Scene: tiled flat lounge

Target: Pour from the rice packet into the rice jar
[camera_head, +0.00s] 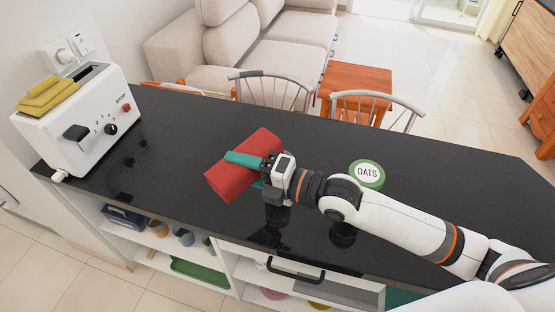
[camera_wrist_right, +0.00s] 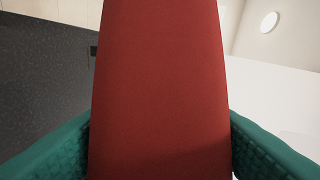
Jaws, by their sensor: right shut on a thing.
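A red packet (camera_head: 231,178), taken to be the rice packet, is tilted above the black worktop. My right gripper (camera_head: 252,171) is shut on it, with teal fingers on either side. In the right wrist view the plain red packet (camera_wrist_right: 160,90) fills the middle between both fingers. A jar with a green and white lid marked OATS (camera_head: 367,174) stands behind my right forearm, its body mostly hidden. I cannot make out a rice jar; dark shapes under the gripper may be reflections. No pouring grains show. My left gripper is not in view.
A white toaster (camera_head: 84,118) with yellow slices stands at the left end of the black worktop (camera_head: 455,185). The worktop's right part is clear. Open shelves (camera_head: 170,248) and a drawer handle (camera_head: 296,272) are below its front edge. Chairs (camera_head: 372,104) stand behind.

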